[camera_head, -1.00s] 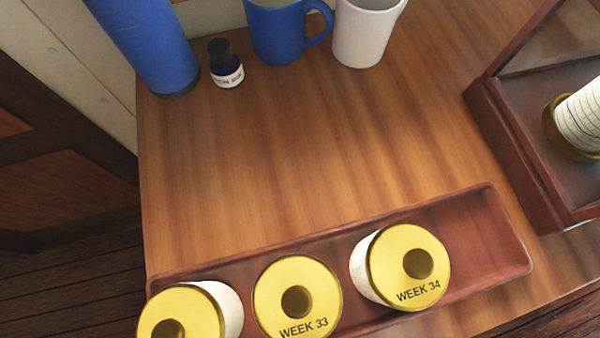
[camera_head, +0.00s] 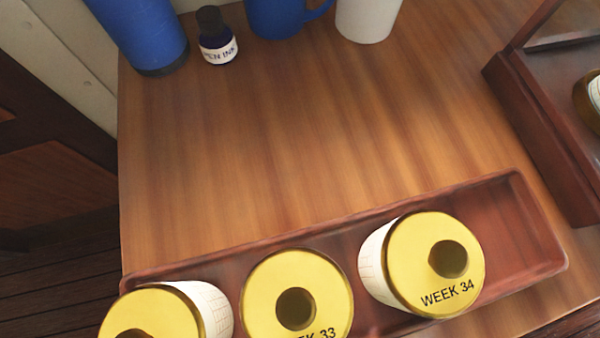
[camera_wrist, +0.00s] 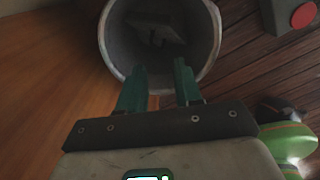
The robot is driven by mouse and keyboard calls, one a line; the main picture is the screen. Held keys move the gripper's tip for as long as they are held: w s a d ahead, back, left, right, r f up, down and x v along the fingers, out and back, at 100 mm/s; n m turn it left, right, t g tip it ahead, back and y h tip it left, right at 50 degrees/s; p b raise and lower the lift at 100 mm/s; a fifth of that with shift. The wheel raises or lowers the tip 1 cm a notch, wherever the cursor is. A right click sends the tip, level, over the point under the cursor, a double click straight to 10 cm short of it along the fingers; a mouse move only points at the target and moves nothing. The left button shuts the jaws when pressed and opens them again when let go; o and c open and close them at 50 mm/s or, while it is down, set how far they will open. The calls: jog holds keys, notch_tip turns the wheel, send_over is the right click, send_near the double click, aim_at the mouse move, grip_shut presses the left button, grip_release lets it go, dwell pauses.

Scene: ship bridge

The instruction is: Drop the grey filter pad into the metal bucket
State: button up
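The metal bucket (camera_wrist: 112,58) is in the wrist view, seen from above through its round open mouth. A grey, flat, angular piece (camera_wrist: 165,32) that looks like the filter pad lies inside it, toward the far side; the dim light hides its exact outline. My gripper (camera_wrist: 159,66) is at the near rim of the bucket. Its two green fingers stand apart with nothing seen between them. Neither bucket nor pad shows in the head view.
The head view shows a wooden desk (camera_head: 270,130) with a tray (camera_head: 520,220) of yellow-capped rolls, an ink bottle (camera_head: 217,40), a blue mug (camera_head: 280,15) and a white mug (camera_head: 365,18). In the wrist view a green rounded object (camera_wrist: 288,140) is at lower right, a red button (camera_wrist: 303,15) at upper right.

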jog(key=shift+o, duration=0.2)
notch_tip(320, 180, up, 11)
jog(key=p, duration=0.4)
jog(key=shift+f, duration=0.15)
dwell(0.4)
